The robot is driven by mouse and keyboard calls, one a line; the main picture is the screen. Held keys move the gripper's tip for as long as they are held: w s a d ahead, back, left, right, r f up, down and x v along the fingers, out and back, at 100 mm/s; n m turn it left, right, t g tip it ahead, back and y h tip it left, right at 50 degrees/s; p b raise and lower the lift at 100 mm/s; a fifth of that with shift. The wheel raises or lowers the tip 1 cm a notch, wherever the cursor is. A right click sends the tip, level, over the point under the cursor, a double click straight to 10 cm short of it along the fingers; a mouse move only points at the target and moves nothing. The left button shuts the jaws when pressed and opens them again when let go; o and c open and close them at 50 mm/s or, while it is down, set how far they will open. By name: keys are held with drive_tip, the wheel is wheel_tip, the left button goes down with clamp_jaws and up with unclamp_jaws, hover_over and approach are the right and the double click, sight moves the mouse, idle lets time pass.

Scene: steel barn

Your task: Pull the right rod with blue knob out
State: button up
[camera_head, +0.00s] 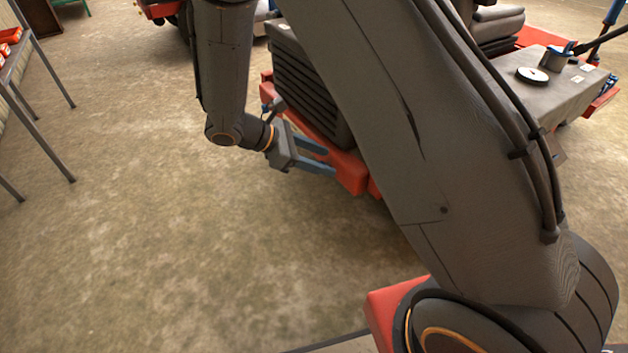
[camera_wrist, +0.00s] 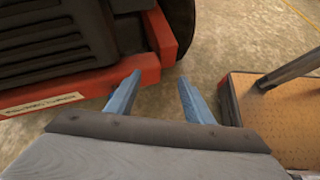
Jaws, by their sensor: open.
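My gripper (camera_head: 331,163) is open and empty, its two blue fingers pointing right, close to the red frame (camera_head: 349,170) of a grey machine (camera_head: 312,92). In the wrist view my gripper (camera_wrist: 160,76) shows with its fingers apart over bare floor, the left fingertip near the corner of the red frame (camera_wrist: 85,88). No rod with a blue knob can be made out for sure in either view. My arm hides much of the machine.
A black ribbed grille (camera_wrist: 50,30) is on the machine's front, with a dark tyre (camera_wrist: 178,20) beside it. A brown-topped step (camera_wrist: 280,107) stands at right. A metal table (camera_head: 38,50) with red bins is at far left. The floor at left is clear.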

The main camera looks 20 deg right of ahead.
drive_tip(key=w+a+f+n+t+h+b, duration=0.2)
drive_tip(key=w+a+f+n+t+b, duration=0.3)
drive_tip(key=w+f, duration=0.4)
drive_tip(key=w+d+f+g+b, duration=0.1)
drive_tip(key=d+f+b, duration=0.2)
drive_tip(key=d, duration=0.3)
drive_tip(key=shift+w+d+f, duration=0.25)
drive_tip(key=shift+d+f, duration=0.1)
drive_tip(key=shift+f, duration=0.2)
